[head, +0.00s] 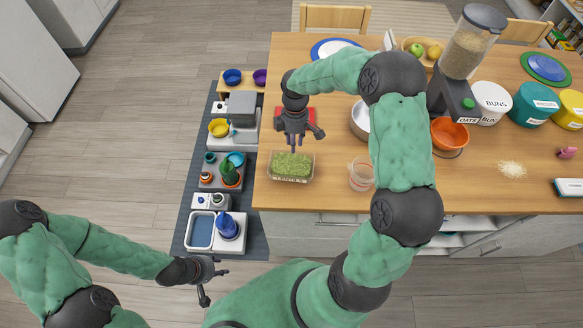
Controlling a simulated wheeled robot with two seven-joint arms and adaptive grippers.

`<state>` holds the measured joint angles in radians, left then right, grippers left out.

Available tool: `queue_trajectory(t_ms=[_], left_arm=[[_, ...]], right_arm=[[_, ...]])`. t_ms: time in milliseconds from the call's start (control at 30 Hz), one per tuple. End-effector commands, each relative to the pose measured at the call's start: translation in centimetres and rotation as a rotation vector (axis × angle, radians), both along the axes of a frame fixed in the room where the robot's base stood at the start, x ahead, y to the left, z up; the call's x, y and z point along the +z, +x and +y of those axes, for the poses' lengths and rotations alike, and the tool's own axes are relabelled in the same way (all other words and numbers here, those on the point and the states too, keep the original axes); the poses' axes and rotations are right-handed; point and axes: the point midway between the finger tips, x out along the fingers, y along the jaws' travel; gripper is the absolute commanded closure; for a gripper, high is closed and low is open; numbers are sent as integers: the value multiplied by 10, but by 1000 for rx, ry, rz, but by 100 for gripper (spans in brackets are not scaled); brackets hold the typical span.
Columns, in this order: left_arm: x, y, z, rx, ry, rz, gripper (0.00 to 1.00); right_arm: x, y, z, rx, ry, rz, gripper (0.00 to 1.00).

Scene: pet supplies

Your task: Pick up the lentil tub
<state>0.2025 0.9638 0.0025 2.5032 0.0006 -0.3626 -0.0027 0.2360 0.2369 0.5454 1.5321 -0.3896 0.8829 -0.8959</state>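The lentil tub (291,179) is a clear, shallow rectangular tub of green lentils, near the left front corner of the wooden table. My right gripper (294,146) points down just behind the tub's far rim in the picture. Its finger tips look close together, but the gap is too small to judge. Whether it touches the tub cannot be told; the tub looks level on the table. My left gripper (213,286) is low at the left, off the table, with its fingers apart and empty.
A measuring cup (361,175) stands right of the tub, and a metal bowl (360,120) is partly behind my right arm. A red item (310,115) lies behind the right gripper. An orange bowl (449,134) and canisters (491,103) stand further right.

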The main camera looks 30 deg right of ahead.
Motion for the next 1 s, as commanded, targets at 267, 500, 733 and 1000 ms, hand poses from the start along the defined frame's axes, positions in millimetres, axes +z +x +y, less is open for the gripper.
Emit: queue_trajectory(t_ms=[267, 500, 733, 1000], left_arm=[[-4, 0, 0, 0, 0, 0, 60], [-5, 0, 0, 0, 0, 0, 60], [-5, 0, 0, 0, 0, 0, 60], [-5, 0, 0, 0, 0, 0, 60]], right_arm=[[-36, 1, 3, 0, 0, 4, 70], [-49, 0, 4, -1, 0, 0, 70], [-49, 0, 4, -1, 1, 1, 100], [-48, 0, 4, -1, 0, 0, 100]])
